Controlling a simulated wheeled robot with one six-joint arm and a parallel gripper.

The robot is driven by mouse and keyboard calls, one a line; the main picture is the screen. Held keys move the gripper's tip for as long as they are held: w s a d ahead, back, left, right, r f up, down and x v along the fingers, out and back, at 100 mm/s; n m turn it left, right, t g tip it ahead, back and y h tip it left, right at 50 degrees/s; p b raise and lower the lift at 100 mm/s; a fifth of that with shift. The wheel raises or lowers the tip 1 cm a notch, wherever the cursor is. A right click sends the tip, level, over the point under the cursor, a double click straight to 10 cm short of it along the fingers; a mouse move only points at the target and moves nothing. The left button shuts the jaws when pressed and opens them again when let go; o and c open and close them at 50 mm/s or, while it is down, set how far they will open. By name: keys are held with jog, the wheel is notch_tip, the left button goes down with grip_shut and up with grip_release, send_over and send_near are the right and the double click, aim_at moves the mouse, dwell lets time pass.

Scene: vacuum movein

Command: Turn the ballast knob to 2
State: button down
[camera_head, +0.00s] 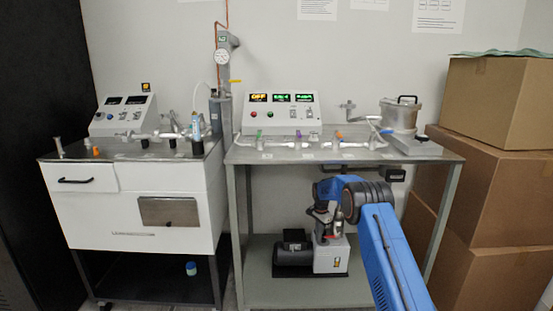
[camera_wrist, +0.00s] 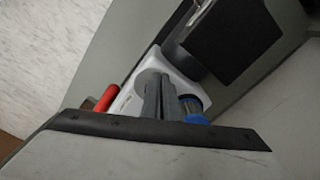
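The vacuum pump (camera_head: 331,260), with a pale body and a black motor, stands on the lower shelf in the head view. My gripper (camera_head: 325,226) is just above the pale body, largely hidden among dark parts there. In the wrist view my grey fingers (camera_wrist: 161,98) point at the pump (camera_wrist: 184,64) and lie close together in front of a round pale part of it. I cannot tell whether they touch it or have a gap. The ballast knob and its marks cannot be made out; the fingers may cover it.
The tabletop (camera_head: 280,155) above the shelf carries glassware, a control box (camera_head: 281,110) and a metal vessel (camera_head: 402,113). Cardboard boxes (camera_head: 490,190) stand at the right, a white cabinet (camera_head: 137,207) at the left. A red cylinder (camera_wrist: 106,98) is beside the pump in the wrist view.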

jog(key=shift+a, duration=0.3)
jog(key=shift+r, duration=0.15)
jog(key=shift+r, duration=2.85)
jog(key=shift+s, duration=0.1)
